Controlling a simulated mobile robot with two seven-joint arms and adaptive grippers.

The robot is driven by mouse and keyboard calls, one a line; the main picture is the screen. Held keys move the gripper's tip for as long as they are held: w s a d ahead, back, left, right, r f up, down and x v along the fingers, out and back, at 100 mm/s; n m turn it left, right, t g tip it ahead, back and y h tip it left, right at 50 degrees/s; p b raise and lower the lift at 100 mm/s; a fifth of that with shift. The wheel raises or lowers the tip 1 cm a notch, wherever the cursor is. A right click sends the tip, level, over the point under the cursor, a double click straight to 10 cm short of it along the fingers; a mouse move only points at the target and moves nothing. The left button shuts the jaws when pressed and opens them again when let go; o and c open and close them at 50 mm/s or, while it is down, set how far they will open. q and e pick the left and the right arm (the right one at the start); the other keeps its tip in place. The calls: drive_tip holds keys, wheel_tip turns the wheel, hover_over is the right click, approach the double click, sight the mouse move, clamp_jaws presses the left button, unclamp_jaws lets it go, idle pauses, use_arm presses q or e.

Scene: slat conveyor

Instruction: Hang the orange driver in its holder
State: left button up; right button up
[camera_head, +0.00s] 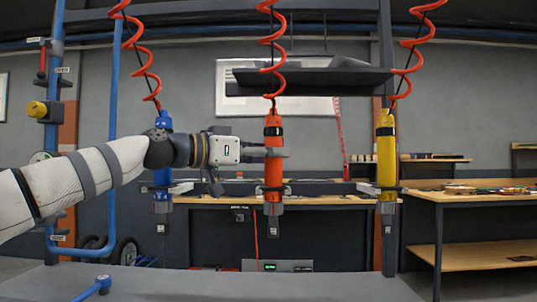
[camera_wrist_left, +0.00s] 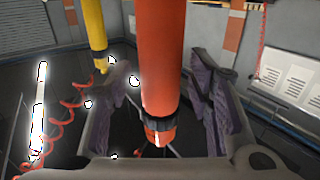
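The orange driver (camera_head: 273,172) stands upright in the middle of the head view, under a red coiled hose. Its lower end is at its holder (camera_head: 286,189), a bracket at the middle of the rack, and its metal nose shows below. It sits at about the same height as the drivers on both sides. My left gripper (camera_head: 273,152) comes in from the left at the driver's upper body. In the left wrist view the orange driver (camera_wrist_left: 162,60) passes between the two spread fingers, with gaps on both sides. The left gripper is open around it. My right gripper is not in view.
A blue driver (camera_head: 162,177) hangs to the left, behind my left wrist. A yellow driver (camera_head: 387,160) hangs to the right. A dark shelf (camera_head: 310,78) is above. A wooden workbench (camera_head: 480,197) stands at right. A grey surface (camera_head: 240,285) lies in front.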

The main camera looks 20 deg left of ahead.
use_arm(q)
drive_tip(key=shift+f, duration=0.2)
drive_tip(key=v, duration=1.2)
